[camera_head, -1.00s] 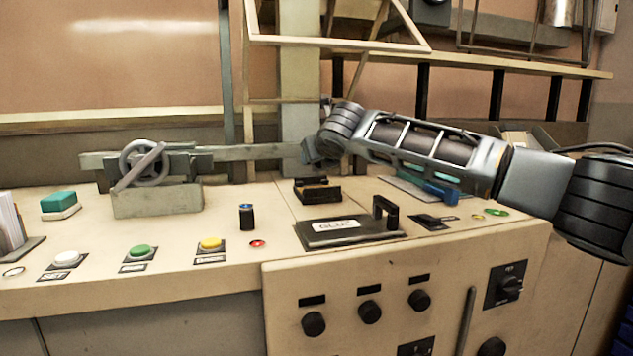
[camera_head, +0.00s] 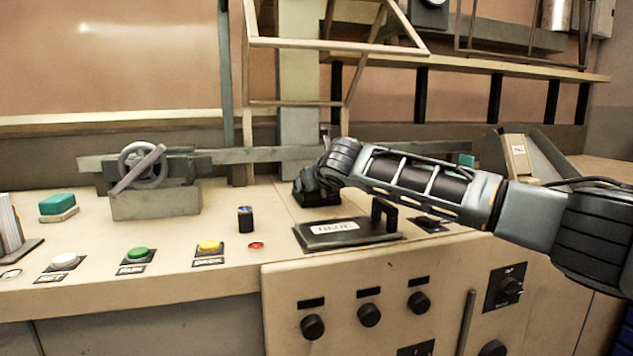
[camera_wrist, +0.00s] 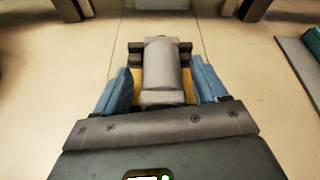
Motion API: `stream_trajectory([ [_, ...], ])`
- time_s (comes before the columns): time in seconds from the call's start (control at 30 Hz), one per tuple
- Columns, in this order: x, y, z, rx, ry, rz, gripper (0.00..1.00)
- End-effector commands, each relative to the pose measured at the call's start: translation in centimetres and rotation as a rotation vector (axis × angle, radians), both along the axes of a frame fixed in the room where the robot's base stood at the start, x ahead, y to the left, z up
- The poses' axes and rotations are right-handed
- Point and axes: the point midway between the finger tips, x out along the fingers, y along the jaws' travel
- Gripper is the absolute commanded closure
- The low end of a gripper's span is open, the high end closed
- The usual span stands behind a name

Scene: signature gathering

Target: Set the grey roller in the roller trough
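The grey roller (camera_wrist: 162,68) shows in the middle of the wrist view, lengthwise between the black sides of the roller trough (camera_wrist: 135,60). It appears to lie in the trough, but its underside is hidden. My gripper (camera_wrist: 162,90) has its blue fingers on either side of the roller, with a visible gap at each side. Yellow shows in these gaps. In the head view my gripper (camera_head: 318,184) is low at the back middle of the bench and hides most of the trough and the roller.
A black GLUE plate (camera_head: 347,232) with an upright handle stands in front of my gripper. A small dark cylinder (camera_head: 246,219) and several push buttons are to the left. A grey block with a handwheel (camera_head: 156,204) stands at the back left. A wooden frame rises behind.

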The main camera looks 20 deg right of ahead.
Motion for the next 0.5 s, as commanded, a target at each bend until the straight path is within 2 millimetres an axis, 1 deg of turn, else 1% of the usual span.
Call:
stream_trajectory([
  [0.33,-0.2,0.0,0.2,0.0,-0.001,0.001,0.24],
  [0.5,-1.5,0.0,0.8,0.0,-0.002,0.001,0.24],
])
